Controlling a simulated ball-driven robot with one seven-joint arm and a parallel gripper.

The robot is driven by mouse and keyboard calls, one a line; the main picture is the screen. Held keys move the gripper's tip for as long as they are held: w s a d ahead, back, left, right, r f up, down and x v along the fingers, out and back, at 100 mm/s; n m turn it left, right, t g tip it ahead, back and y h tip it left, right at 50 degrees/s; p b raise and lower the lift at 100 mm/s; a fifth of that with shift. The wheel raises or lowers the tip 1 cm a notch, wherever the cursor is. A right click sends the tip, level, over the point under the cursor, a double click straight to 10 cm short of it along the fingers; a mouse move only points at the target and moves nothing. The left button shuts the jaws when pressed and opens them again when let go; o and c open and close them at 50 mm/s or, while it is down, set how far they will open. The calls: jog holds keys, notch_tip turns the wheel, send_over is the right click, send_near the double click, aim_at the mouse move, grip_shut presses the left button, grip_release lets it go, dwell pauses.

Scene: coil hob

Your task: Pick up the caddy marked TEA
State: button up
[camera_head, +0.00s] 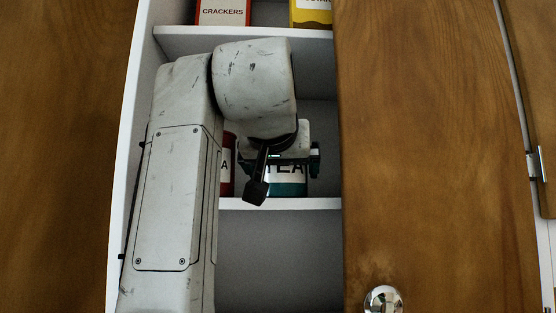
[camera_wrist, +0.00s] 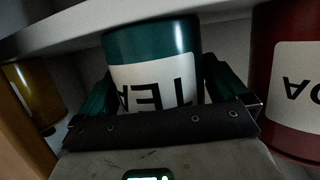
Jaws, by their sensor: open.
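The teal caddy marked TEA (camera_head: 288,189) stands on the middle shelf, its upper part hidden behind my gripper (camera_head: 282,160) in the head view. In the wrist view the TEA caddy (camera_wrist: 152,45) fills the upper middle, its white label upside down. My gripper (camera_wrist: 160,92) is open there, with one teal finger on each side of the caddy. The caddy is between the fingers; I cannot tell whether either finger touches it.
A red canister (camera_head: 227,168) with a white label stands left of the TEA caddy, partly behind my arm; it is at right in the wrist view (camera_wrist: 285,125). A yellow canister (camera_wrist: 38,90) shows on the other side. A wooden door (camera_head: 430,150) borders the shelf's right. Boxes stand above.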

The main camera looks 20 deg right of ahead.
jog(key=shift+w, duration=0.1)
jog(key=c, duration=1.4)
jog(key=shift+c, duration=0.3)
